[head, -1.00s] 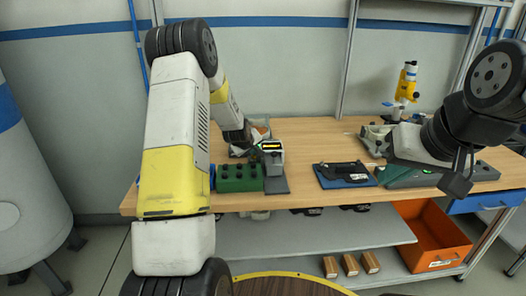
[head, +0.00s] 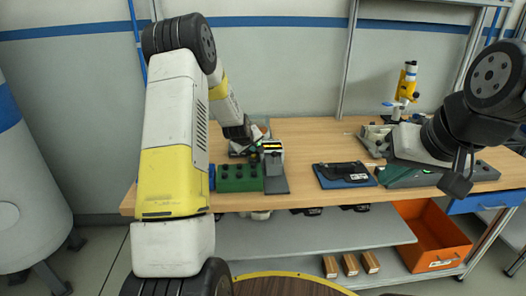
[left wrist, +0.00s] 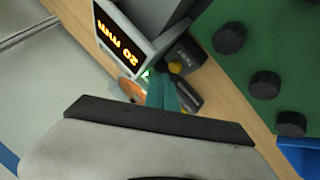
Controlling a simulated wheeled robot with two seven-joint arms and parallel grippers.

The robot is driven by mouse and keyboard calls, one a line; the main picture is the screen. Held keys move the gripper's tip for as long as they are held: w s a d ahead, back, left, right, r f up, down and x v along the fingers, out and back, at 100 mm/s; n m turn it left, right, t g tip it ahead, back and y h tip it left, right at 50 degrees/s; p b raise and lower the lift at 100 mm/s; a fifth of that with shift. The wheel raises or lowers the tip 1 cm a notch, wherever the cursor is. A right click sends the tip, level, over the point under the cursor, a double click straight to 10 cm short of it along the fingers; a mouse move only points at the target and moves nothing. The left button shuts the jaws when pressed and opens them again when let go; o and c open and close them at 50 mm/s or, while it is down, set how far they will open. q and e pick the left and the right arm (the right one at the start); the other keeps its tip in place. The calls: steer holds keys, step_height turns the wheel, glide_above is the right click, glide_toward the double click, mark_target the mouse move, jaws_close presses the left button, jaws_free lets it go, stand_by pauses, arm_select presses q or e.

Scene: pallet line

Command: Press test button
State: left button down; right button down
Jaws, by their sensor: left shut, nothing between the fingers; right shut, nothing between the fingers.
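The tester (head: 273,158) is a grey upright device with a lit orange display (left wrist: 118,36), standing beside a green block (head: 238,179) on the bench. In the left wrist view, a small green glow (left wrist: 147,73) and a yellow round part (left wrist: 175,67) show near the display. I cannot tell which part is the test button. My left gripper (head: 257,147) is shut and empty, close to the left side of the tester; contact cannot be made out. My right gripper (head: 457,180) is shut and empty, above the right part of the bench.
The green block has several dark knobs (left wrist: 265,84). A blue mat (head: 346,181) with a dark item lies at the bench's middle. A yellow and white instrument (head: 405,83) stands at the back right. An orange crate (head: 430,243) is below. The bench behind the mat is clear.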

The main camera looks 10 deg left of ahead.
mark_target(253, 159)
arm_select(q)
steer(key=shift+r, duration=2.55)
